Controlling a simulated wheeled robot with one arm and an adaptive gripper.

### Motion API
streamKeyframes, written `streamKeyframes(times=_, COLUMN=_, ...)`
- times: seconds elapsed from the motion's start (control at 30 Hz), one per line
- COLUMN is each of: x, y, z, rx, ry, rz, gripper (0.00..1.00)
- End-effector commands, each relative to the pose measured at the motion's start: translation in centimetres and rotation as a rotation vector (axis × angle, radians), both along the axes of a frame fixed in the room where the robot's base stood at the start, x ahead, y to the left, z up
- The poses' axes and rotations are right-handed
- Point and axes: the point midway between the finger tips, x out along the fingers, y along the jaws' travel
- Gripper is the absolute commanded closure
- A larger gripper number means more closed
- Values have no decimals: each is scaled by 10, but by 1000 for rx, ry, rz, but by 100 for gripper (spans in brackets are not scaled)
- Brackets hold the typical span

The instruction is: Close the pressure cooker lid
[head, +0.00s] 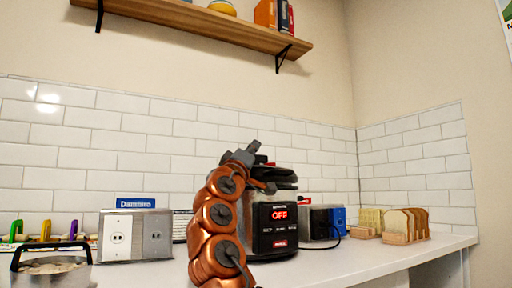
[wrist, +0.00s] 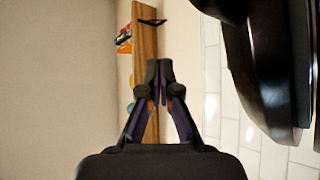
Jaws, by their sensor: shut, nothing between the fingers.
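The pressure cooker (head: 278,226) stands on the counter, dark with a red "OFF" display on its front. Its dark lid (head: 283,170) shows at the top, partly hidden by my arm; I cannot tell its exact angle. My gripper (head: 252,150) is at the upper left of the cooker, near lid height. In the wrist view my gripper (wrist: 159,66) has its fingertips together with nothing between them. A large dark rounded part of the cooker (wrist: 265,60) fills the upper right there, apart from the fingers.
A metal outlet box (head: 135,235) and a pot (head: 50,268) are to the left. A dark box-like appliance (head: 320,222) and bread slices in a rack (head: 404,224) are to the right. A wooden shelf (head: 200,22) hangs above. The counter's front right is clear.

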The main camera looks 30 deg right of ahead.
Motion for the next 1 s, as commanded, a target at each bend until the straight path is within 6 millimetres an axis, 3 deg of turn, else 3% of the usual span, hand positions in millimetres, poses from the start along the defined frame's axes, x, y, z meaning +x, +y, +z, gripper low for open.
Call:
streamKeyframes(times=0.13, x=-5, y=2, z=-10, rx=9, ry=4, rz=1, gripper=100)
streamKeyframes(times=0.5, x=-53, y=66, z=-6, rx=5, ry=-1, rz=4, gripper=100)
streamKeyframes(times=0.7, x=-69, y=88, z=-7, rx=5, ry=2, rz=1, gripper=100)
streamKeyframes(times=1.0, x=-77, y=98, z=-8, rx=9, ry=4, rz=0, gripper=100)
